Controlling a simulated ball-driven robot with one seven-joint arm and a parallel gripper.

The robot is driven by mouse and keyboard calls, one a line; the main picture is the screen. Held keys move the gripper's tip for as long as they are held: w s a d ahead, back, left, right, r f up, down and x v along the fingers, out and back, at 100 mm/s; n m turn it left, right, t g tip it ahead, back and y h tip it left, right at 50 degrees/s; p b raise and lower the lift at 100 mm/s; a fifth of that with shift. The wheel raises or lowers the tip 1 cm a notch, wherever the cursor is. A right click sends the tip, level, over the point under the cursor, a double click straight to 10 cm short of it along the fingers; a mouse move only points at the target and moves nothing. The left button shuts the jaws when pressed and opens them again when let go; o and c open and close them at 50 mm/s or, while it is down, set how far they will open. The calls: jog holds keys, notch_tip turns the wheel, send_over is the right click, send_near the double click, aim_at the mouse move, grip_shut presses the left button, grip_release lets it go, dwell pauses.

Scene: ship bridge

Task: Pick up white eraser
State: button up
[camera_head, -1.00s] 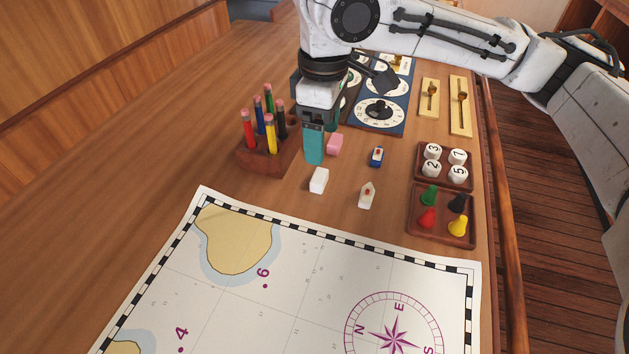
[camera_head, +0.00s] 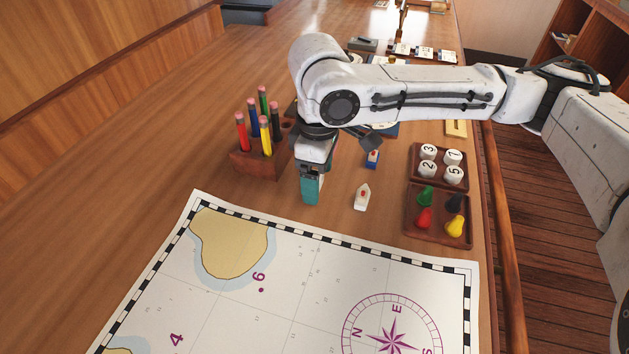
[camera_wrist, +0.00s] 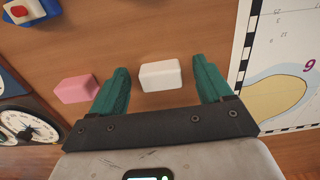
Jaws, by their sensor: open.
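The white eraser (camera_wrist: 161,75) is a small rounded block on the wooden table, seen in the wrist view between my two green fingers. My gripper (camera_wrist: 162,84) is open, with one finger on each side of the eraser and a gap on both sides. In the head view my gripper (camera_head: 310,190) points down close above the table, just beyond the chart's top edge. The eraser is hidden behind it there. A pink eraser (camera_wrist: 76,88) lies outside the left finger in the wrist view.
A pencil holder (camera_head: 256,163) stands left of my gripper. A small white boat (camera_head: 362,197) and a blue boat (camera_head: 372,159) lie to its right. Trays with numbered pieces (camera_head: 414,178) and coloured pawns (camera_head: 411,228) are farther right. The chart (camera_head: 300,275) covers the near table.

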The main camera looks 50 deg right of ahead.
jog(key=shift+c, duration=0.3)
jog(key=c, duration=1.1)
jog(key=shift+o, duration=0.2)
jog(key=shift+r, duration=0.15)
jog(key=shift+r, duration=0.25)
notch_tip(320, 180, up, 2)
jog(key=shift+r, duration=0.15)
jog(key=s+a+r+b, duration=0.8)
jog(key=s+r+b, duration=0.1)
jog(key=s+r, duration=0.1)
jog(key=shift+s+a, duration=0.2)
jog(key=shift+s, duration=0.4)
